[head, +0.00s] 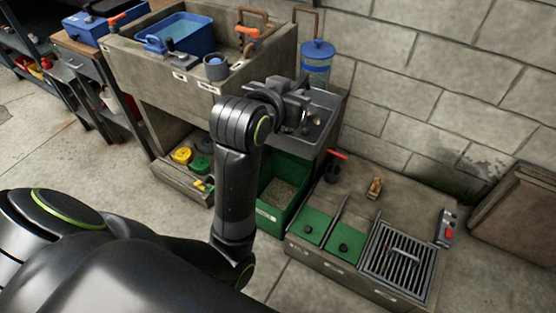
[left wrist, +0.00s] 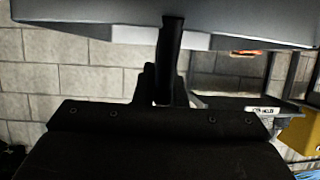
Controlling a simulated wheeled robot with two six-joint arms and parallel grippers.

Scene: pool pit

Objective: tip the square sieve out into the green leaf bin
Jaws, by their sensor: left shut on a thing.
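My left gripper (head: 296,104) is shut on what looks like the handle of the grey square sieve (head: 328,100). A few small dark bits show in the sieve. The sieve is above and slightly behind the green leaf bin (head: 268,217), which stands on the floor and has a brownish-grey layer inside. In the left wrist view the sieve's pale grey wall (left wrist: 80,14) crosses the top, slightly slanted, with the dark handle (left wrist: 171,45) between my fingers (left wrist: 163,85). My arm and the sieve hide part of the bin's far side. My right gripper is out of view.
A stone sink unit (head: 150,62) with a blue tub (head: 183,50) stands to the left. A low stone block (head: 350,205) with green panels and a metal grate (head: 398,255) is right of the bin. A block wall (head: 450,80) closes the back.

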